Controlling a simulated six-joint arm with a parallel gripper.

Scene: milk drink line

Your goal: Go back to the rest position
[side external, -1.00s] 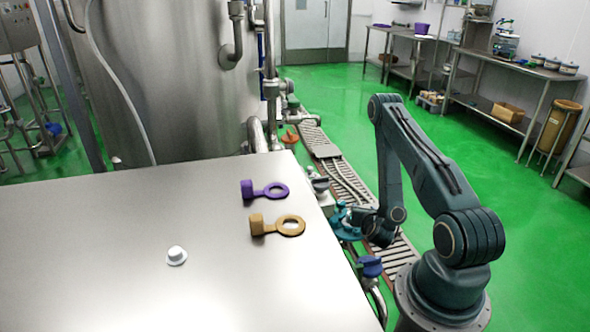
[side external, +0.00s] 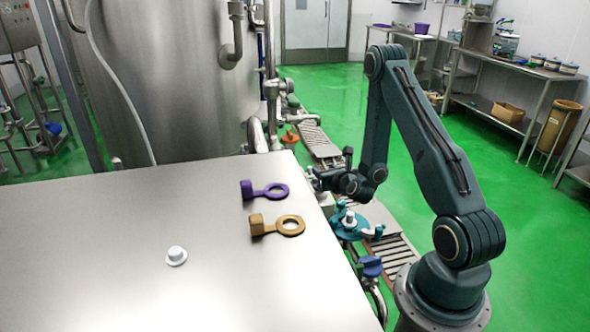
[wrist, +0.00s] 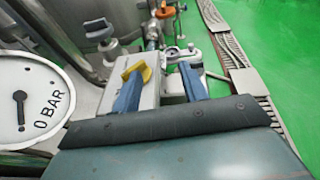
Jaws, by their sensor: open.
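My gripper (side external: 318,178) is in the side view just beyond the right edge of the steel table, raised above the pipework. Its fingers point left there and are small and partly lost against the fittings. In the wrist view my gripper (wrist: 161,88) shows two blue fingers spread apart, with nothing held between them. A yellow handle (wrist: 138,72) and a pale box (wrist: 146,100) lie behind the fingers in that view; I cannot tell how far away.
The steel table (side external: 90,240) carries a purple ring piece (side external: 275,191), a tan ring piece (side external: 290,226) and a white cap (side external: 176,256). A teal fitting with a white knob (side external: 350,218) stands below my arm. A pressure gauge (wrist: 30,100) is at left. Green floor (side external: 530,230) is open at right.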

